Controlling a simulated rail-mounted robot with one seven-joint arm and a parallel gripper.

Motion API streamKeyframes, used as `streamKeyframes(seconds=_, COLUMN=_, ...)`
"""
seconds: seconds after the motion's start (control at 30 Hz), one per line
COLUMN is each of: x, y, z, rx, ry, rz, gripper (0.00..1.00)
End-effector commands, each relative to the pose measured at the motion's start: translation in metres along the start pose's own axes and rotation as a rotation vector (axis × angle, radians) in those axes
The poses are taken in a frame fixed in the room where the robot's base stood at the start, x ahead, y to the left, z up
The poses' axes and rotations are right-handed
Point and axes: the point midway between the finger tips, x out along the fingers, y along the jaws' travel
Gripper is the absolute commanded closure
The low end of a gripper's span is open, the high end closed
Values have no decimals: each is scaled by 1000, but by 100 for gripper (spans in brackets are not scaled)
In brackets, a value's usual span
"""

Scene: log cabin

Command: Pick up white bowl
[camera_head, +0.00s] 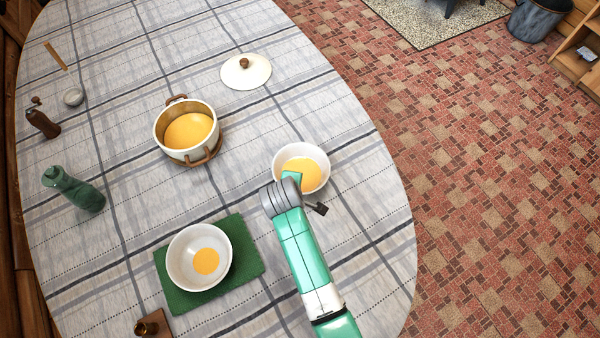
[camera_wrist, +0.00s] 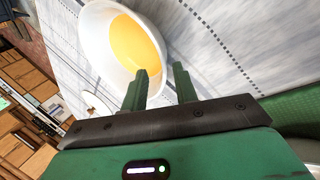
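A white bowl (camera_head: 318,160) with yellow soup in it stands upright on the table, right of the pot. It also shows in the wrist view (camera_wrist: 97,50), at the upper left. My gripper (camera_wrist: 161,68) is open, with a clear gap between its two green fingers. In the wrist view the left fingertip overlaps the bowl's near rim and the right one lies outside the bowl; I cannot tell whether they touch it. In the head view my wrist hides the bowl's near side. A second white bowl (camera_head: 181,265), with a little yellow soup, sits on a green mat (camera_head: 246,262).
A white pot (camera_head: 186,153) of yellow soup stands on a wooden trivet. Its lid (camera_head: 246,76) lies beyond. A green bottle (camera_head: 75,188), a brown mill (camera_head: 43,122) and a small wooden board (camera_head: 153,325) are at left. The table's right edge is clear.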

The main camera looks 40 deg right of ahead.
Motion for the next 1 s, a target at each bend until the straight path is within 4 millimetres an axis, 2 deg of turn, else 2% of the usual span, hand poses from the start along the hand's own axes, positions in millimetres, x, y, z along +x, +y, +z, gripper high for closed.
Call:
streamKeyframes(seconds=0.07, x=13, y=-1, z=1, rx=1, ry=-1, rz=-2, gripper=71)
streamKeyframes(seconds=0.2, x=19, y=-1, z=1, rx=2, ry=0, rz=0, gripper=71)
streamKeyframes(seconds=0.43, x=60, y=-2, z=6, rx=2, ry=1, rz=0, gripper=71)
streamKeyframes(seconds=0.53, x=66, y=-1, z=6, rx=2, ry=1, rz=0, gripper=71)
streamKeyframes(seconds=0.73, x=66, y=-1, z=6, rx=2, ry=2, rz=1, gripper=71)
streamKeyframes(seconds=0.9, x=66, y=-1, z=5, rx=2, ry=2, rz=1, gripper=100)
streamKeyframes(seconds=1.0, x=66, y=-1, z=5, rx=2, ry=2, rz=1, gripper=100)
